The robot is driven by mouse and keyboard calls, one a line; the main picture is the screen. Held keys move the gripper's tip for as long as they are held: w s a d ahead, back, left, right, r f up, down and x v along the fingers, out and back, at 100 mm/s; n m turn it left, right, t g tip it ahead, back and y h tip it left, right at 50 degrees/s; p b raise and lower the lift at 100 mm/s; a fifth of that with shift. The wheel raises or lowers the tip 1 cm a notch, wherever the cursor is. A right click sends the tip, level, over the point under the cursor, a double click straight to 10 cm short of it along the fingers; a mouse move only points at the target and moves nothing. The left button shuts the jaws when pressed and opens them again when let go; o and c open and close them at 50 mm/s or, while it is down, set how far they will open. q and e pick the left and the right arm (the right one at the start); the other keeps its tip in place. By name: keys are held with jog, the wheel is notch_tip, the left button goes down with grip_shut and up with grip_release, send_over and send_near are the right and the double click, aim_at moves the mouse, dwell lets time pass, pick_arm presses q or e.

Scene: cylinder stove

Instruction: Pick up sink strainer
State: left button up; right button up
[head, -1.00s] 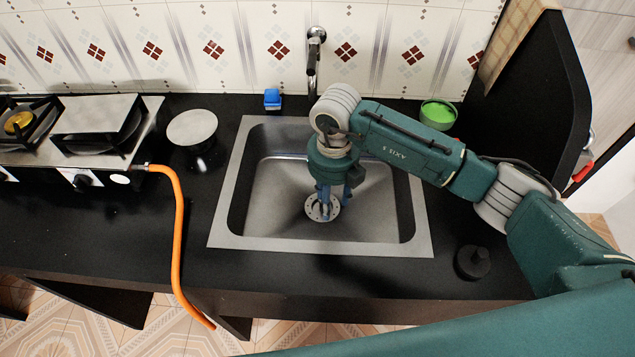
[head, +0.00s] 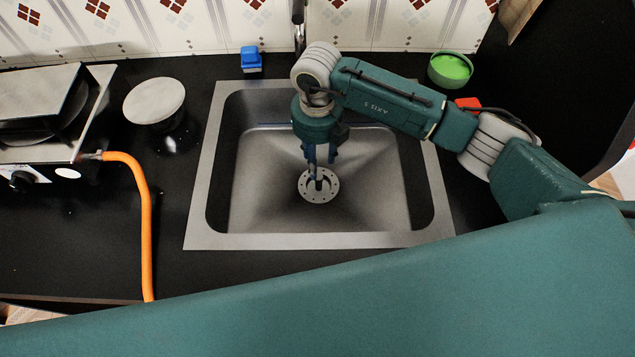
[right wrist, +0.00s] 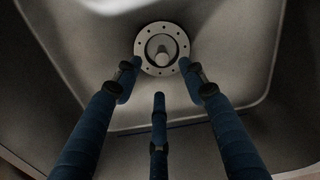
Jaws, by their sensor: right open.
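The sink strainer (head: 318,193) is a round, pale metal disc with holes and a central knob. It lies at the bottom of the metal sink basin (head: 260,185). In the right wrist view the strainer (right wrist: 162,48) shows at top centre, its knob facing the camera. My right gripper (head: 320,158) points down into the sink over the strainer. Its three blue fingers are open and spread in the right wrist view (right wrist: 162,88), with nothing between them. The fingertips appear close to the strainer's rim; whether they touch it is unclear. My left gripper is not in view.
A faucet (head: 299,30) stands behind the sink. A blue item (head: 251,58) and a green bowl (head: 450,68) sit on the back counter. To the left are a round grey-topped object (head: 154,100), an orange hose (head: 140,200) and a stove (head: 60,120).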

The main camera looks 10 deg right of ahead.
aim_at(319, 176)
jog(key=f, duration=0.3)
jog(key=shift+s+f, duration=0.15)
jog(key=shift+s, duration=0.05)
jog(key=shift+w+d+f+p, duration=0.1)
jog(key=shift+f+p, duration=0.2)
jog(key=shift+f, duration=1.1)
jog(key=shift+w+d+f+p, duration=0.1)
jog(key=shift+f+p, duration=0.2)
jog(key=shift+f, duration=1.1)
jog(key=shift+c, duration=0.5)
grip_shut()
